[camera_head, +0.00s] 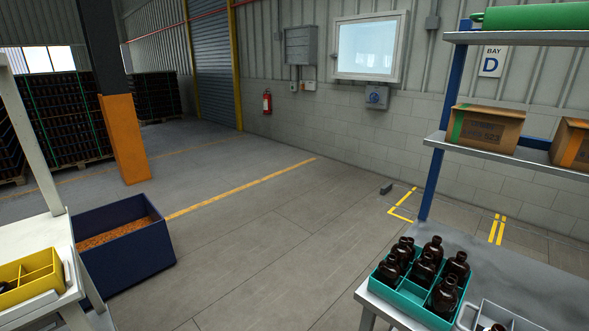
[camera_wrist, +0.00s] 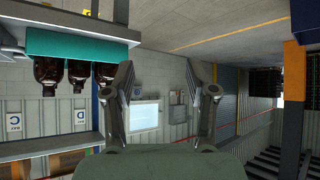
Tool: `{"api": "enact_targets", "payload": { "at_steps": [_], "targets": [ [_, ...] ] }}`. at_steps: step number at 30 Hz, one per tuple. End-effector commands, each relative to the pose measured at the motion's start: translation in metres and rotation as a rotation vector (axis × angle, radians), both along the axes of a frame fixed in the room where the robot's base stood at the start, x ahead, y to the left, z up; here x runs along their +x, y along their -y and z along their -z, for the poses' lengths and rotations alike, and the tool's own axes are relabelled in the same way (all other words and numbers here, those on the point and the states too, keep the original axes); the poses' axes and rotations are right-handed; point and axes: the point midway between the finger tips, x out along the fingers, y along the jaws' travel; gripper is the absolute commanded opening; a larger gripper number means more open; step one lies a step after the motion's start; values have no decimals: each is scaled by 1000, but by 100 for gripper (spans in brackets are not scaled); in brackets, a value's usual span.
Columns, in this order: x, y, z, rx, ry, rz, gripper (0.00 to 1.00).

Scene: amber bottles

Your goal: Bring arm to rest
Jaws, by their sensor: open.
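My gripper (camera_wrist: 160,76) shows in the wrist view, its two fingers spread wide apart with nothing between them. The wrist picture is upside down, and the room's wall and window lie beyond the fingers. My arm and gripper do not show in the head view. Several dark amber bottles (camera_head: 424,270) stand upright in a teal divided crate (camera_head: 411,307) on the grey table at the lower right. In the wrist view the teal crate (camera_wrist: 80,42) and some bottles (camera_wrist: 77,72) are at the upper left, apart from the gripper.
A white tray (camera_head: 512,320) sits beside the crate. A shelf (camera_head: 505,150) with cardboard boxes (camera_head: 487,129) rises behind the grey table (camera_head: 520,275). At left are a yellow divided bin (camera_head: 38,267) and a blue bin (camera_head: 125,262) with brown contents. The floor between is clear.

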Motion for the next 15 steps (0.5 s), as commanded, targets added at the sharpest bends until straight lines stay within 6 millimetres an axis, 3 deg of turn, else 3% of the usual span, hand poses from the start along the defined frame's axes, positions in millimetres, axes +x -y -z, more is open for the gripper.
{"api": "enact_targets", "payload": {
  "at_steps": [1, 3, 9, 10, 12, 15],
  "targets": [
    [-17, -24, -6, -1, 42, -31, 57],
    [-40, -52, -17, 1, 106, -69, 57],
    [-112, -112, -53, 22, 261, -168, 57],
    [-120, -117, -64, 26, 278, -176, 57],
    [-115, -113, -99, 24, 273, -168, 57],
    [-114, -112, -129, 23, 272, -165, 57]
  ]
}}
